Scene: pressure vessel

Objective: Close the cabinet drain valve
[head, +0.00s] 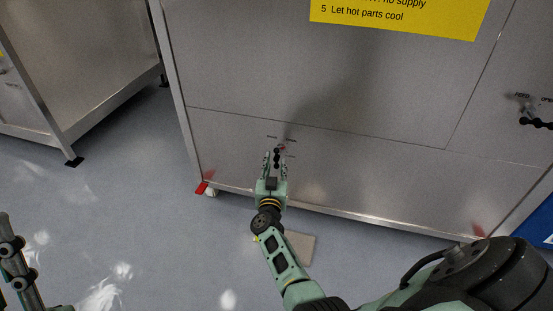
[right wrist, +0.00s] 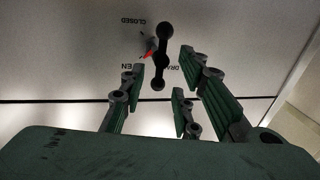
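The drain valve handle (head: 277,153) is a small dark lever low on the front of the grey metal cabinet. In the right wrist view the handle (right wrist: 161,57) is a black bar with ball-like knobs, standing nearly upright in the picture. A red pointer (right wrist: 149,55) shows beside it, among the printed words CLOSED, DRAIN and a partly hidden OPEN. My right gripper (head: 275,160) is open, its fingers (right wrist: 160,78) spread on both sides of the handle's lower end with visible gaps. Part of my left gripper (head: 12,248) shows at the lower left edge; its opening is unclear.
The cabinet front (head: 235,150) carries a yellow instruction sign (head: 395,15) above. Another dark valve handle (head: 535,122) is at the right. A second metal cabinet (head: 85,60) stands at the left. A red-marked foot (head: 202,188) is at the cabinet's lower left. The floor in front is mostly clear.

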